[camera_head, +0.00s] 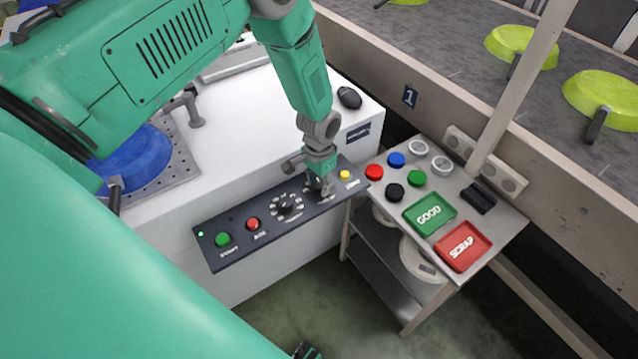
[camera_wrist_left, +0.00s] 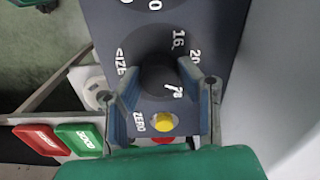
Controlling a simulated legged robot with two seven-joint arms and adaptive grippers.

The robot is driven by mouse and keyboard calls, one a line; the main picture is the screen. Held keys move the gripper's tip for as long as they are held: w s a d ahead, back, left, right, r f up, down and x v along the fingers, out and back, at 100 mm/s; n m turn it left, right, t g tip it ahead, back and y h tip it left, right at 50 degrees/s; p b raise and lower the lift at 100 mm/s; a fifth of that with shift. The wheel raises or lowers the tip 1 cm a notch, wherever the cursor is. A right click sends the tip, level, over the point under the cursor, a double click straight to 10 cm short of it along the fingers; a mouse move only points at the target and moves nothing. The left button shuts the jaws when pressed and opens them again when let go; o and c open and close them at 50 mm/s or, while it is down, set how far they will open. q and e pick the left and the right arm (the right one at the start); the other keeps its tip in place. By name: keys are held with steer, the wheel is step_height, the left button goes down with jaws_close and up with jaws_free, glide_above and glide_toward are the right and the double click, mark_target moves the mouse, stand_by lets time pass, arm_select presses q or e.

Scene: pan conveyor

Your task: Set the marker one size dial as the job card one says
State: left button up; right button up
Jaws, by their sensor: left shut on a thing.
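The marker's dark control panel (camera_head: 270,217) runs along the front of a white machine. My left gripper (camera_head: 321,183) is at the panel's right part, beside the yellow button. In the left wrist view its two fingers (camera_wrist_left: 160,92) are shut on a black dial knob (camera_wrist_left: 158,78), one on each side. SIZE, 16, 20 and 28 are printed around this knob. A white mark on it lies close to the 28. In the head view my gripper largely hides this dial. A dark piece with some green at the bottom edge may be my right gripper (camera_head: 305,351). I see no job card.
Another black dial (camera_head: 287,204), a red button (camera_head: 253,224) and a green button (camera_head: 223,239) sit left of my gripper. The yellow button (camera_head: 345,174) is close on its right.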

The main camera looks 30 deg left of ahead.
mark_target(320, 182)
arm_select(q)
steer(key=shift+w+r, duration=0.2)
steer(key=shift+w, duration=0.25)
steer(key=o, duration=1)
steer(key=shift+o, duration=0.7)
steer(key=shift+s+f, duration=0.15)
steer(key=shift+s+r, duration=0.1)
steer(key=shift+r, duration=0.15)
step_height(320, 182, up, 11)
steer(key=shift+r, duration=0.2)
